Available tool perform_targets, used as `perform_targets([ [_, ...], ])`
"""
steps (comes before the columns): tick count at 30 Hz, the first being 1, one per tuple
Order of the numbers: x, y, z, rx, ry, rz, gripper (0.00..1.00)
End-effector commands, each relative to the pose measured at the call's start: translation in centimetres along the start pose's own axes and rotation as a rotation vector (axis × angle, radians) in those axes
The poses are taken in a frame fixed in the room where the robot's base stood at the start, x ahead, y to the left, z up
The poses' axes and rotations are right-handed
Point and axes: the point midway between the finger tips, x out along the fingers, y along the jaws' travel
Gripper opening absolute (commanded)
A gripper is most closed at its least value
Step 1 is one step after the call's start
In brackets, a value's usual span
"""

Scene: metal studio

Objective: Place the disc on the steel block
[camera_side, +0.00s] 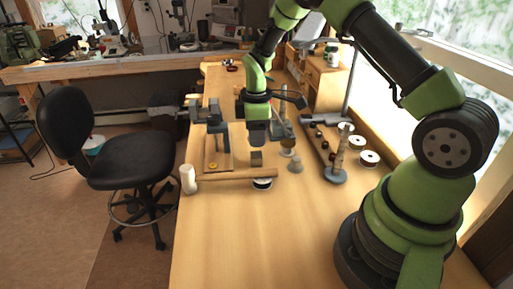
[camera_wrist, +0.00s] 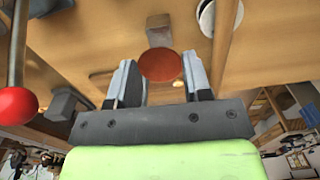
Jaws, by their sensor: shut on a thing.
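The reddish-brown disc (camera_wrist: 161,65) sits between the fingers of my gripper (camera_wrist: 158,70) in the wrist view, and the fingers are shut on it. The grey steel block (camera_wrist: 158,24) shows just beyond the disc, partly covered by it. In the side view my gripper (camera_side: 257,138) points down over the bench, with the small steel block (camera_side: 256,158) close below it. The disc cannot be made out in the side view. I cannot tell the exact gap between disc and block.
A wooden rod (camera_side: 232,175) lies in front of the block, with a spool (camera_side: 262,184) beside it and a white cylinder (camera_side: 188,179) at its left end. A vise (camera_side: 205,112) stands left. A stand (camera_side: 336,174) and spools are right. The near bench is clear.

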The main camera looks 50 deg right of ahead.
Motion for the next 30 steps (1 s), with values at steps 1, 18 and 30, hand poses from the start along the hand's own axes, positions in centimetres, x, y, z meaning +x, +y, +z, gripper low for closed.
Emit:
perform_targets([
  [1, 0.5, 0.0, 0.0, 0.001, -0.001, -0.001, 0.23],
  [18, 4.5, 0.0, 0.0, 0.003, 0.001, 0.002, 0.23],
  [30, 4.8, 0.0, 0.0, 0.003, 0.001, 0.001, 0.71],
])
